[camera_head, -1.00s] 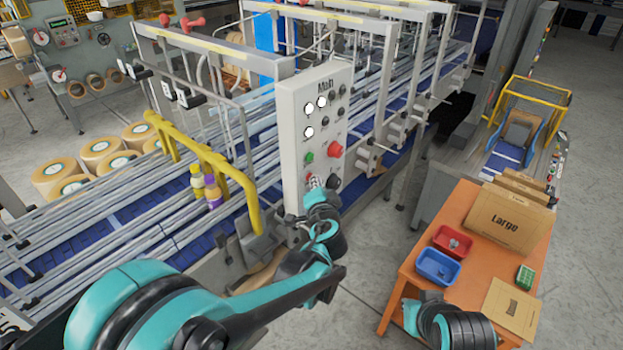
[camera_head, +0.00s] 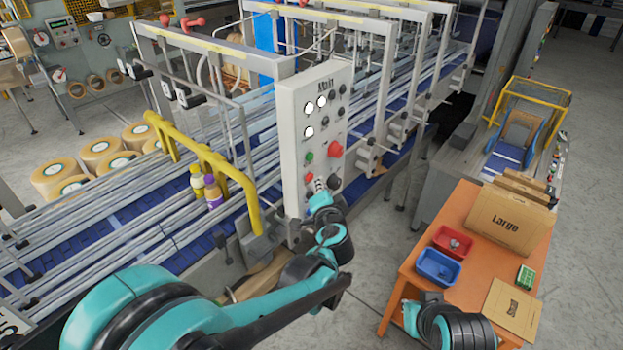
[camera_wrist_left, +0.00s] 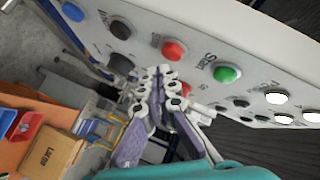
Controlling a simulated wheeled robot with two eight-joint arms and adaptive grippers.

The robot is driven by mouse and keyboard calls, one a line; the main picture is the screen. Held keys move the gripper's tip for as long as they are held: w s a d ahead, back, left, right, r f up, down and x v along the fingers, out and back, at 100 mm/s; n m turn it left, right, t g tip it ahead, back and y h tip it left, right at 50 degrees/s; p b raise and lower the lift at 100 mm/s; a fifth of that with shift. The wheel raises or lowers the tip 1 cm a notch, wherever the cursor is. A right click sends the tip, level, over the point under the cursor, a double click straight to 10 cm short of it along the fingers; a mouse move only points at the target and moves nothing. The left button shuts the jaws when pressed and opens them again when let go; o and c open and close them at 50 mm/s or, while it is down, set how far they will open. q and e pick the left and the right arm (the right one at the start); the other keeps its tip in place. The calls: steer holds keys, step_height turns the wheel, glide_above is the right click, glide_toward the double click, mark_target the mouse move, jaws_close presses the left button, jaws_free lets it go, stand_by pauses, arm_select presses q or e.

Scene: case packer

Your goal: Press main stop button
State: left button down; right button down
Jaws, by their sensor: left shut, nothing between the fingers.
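My left gripper (camera_head: 319,184) is shut and empty in front of the panel's lower part, below the large red button. In the left wrist view the shut fingers (camera_wrist_left: 163,75) point at the panel, close under a red button (camera_wrist_left: 174,50); a green button (camera_wrist_left: 227,73) lies to its right. Another red spot is partly hidden by the fingers. I cannot tell whether the fingertips touch the panel. My right gripper is not in view.
A yellow rail (camera_head: 205,160) stands left of the panel, with small bottles beside it. An orange table (camera_head: 408,275) with red and blue bins (camera_head: 438,267) and cardboard boxes (camera_head: 510,222) stands at the right. Grey floor lies between the conveyor and table.

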arm_select(q)
steer(key=s+d, duration=0.1)
steer(key=d, duration=0.1)
steer(key=s+d, duration=0.2)
steer(key=shift+b, duration=0.3)
stand_by(0.7)
steer(key=s+a+f+n+g+b, duration=0.3)
steer(key=s+a+f+b, duration=0.3)
steer(key=a+f+b, duration=0.25)
steer(key=s+a+f+n+g+b, duration=0.2)
steer(key=s+a+f+b, duration=0.45)
steer(key=a+f, duration=0.3)
steer(key=s+a+f+n+g+h+b, duration=0.1)
steer(key=s+f+n+g+h+b, duration=0.1)
steer(key=s+f+b, duration=1.1)
step_height(320, 180, down, 4)
steer(key=s+n+g, duration=0.1)
steer(key=n, duration=0.1)
steer(key=shift+n+h, duration=0.3)
